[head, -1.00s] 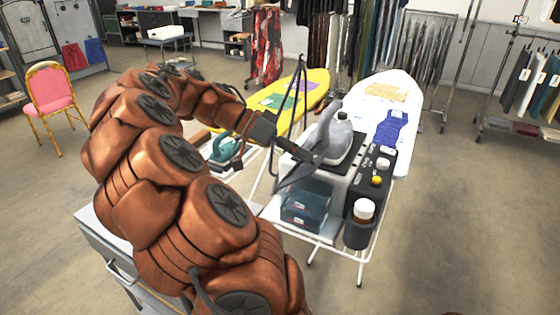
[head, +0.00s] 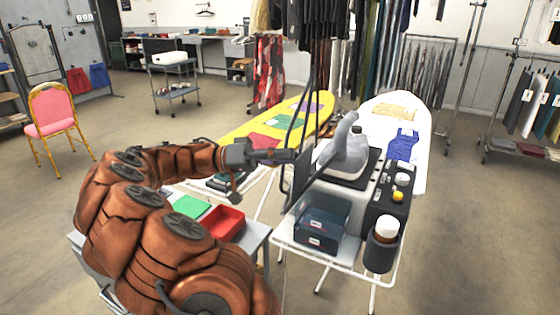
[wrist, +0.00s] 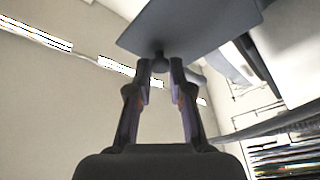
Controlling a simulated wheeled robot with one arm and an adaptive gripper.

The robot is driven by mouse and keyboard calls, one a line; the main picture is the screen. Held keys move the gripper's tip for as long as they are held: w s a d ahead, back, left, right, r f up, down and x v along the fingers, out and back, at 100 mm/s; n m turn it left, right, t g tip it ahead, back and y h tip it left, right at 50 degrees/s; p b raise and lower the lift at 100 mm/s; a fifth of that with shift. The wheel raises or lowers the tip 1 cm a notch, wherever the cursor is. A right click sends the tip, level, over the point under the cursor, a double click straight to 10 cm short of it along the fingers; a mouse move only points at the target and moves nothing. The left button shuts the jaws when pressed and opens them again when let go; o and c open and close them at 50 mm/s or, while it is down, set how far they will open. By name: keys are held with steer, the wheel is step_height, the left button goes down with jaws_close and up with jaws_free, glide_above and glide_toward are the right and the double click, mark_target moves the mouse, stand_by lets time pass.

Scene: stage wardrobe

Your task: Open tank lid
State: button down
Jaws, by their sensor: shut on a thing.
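The steam station (head: 368,200) stands on a white wire stand, with a grey iron (head: 348,158) on its top. A flat grey panel, apparently the tank lid (head: 303,172), stands nearly upright at the station's left side. My gripper (head: 290,156) is at this panel from the left. In the wrist view my gripper (wrist: 159,75) is shut on a small round knob (wrist: 159,62) on the flat grey lid (wrist: 190,25).
A red tray (head: 224,223) is near my arm. Ironing boards stand behind; open floor lies to the right.

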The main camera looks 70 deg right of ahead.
steer(key=shift+w+f, duration=0.25)
steer(key=shift+f, duration=0.15)
steer(key=c, duration=1)
jaws_free()
steer(key=shift+d, duration=0.1)
steer(key=shift+r, duration=0.25)
step_height(320, 180, up, 10)
steer(key=shift+f, duration=0.15)
